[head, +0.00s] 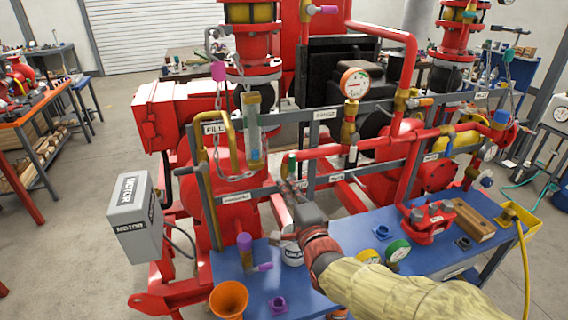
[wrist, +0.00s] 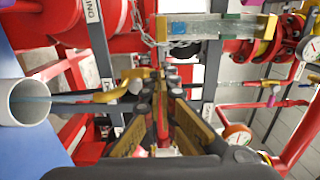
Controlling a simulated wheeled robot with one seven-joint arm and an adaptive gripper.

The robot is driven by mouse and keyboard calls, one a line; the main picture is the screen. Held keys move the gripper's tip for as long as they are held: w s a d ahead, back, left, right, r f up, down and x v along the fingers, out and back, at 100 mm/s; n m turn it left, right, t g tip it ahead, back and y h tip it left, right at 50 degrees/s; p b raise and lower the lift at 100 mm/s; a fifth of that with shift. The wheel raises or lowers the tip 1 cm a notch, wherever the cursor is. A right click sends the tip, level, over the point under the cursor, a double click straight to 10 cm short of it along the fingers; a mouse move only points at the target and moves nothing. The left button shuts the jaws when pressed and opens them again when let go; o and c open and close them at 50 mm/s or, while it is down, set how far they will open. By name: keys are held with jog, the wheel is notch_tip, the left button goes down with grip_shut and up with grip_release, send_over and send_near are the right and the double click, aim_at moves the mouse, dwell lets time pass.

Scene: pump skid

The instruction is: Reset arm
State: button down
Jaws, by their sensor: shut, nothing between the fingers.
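In the head view my arm reaches in from the lower right in a tan sleeve with a red cuff. My gripper (head: 286,188) is over the back edge of the blue bench, in front of the red pump skid's grey rails. In the wrist view my gripper (wrist: 171,75) has its fingers shut together and empty. A clear sight tube (head: 252,130) with a yellow-brown cap stands behind the gripper; it lies across the top of the wrist view (wrist: 210,28). Part of a white can (head: 292,255) shows beside the gripper, partly hidden by it.
A grey motor box (head: 135,217) stands left. Red pipes and a pressure gauge (head: 354,83) rise behind. Open floor lies left.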

jog(key=s+d+f+n+g+h, duration=0.1)
jog(key=s+f+n+g, duration=0.15)
jog(key=f, duration=0.25)
jog(key=s+f+n+g, duration=0.1)
jog(key=f+n+g, duration=0.15)
jog(key=f, duration=0.35)
jog(key=s+d+f+n+g+h, duration=0.2)
jog(key=s+d+f+n+g, duration=0.2)
jog(key=s+n, duration=0.3)
jog(key=s+d+r+n+g+h, duration=0.1)
jog(key=s+d+n+g, duration=0.15)
jog(key=s, duration=0.55)
jog(key=s+d+r+n+g, duration=0.15)
jog(key=s+d, duration=0.25)
jog(key=s, duration=0.4)
jog(key=s+d+r+m+t+h, duration=0.1)
jog(key=s+d+r, duration=0.3)
jog(key=r, duration=0.3)
jog(key=shift+s+d+r, duration=0.15)
jog(key=shift+s+d, duration=0.15)
jog(key=shift+s, duration=0.1)
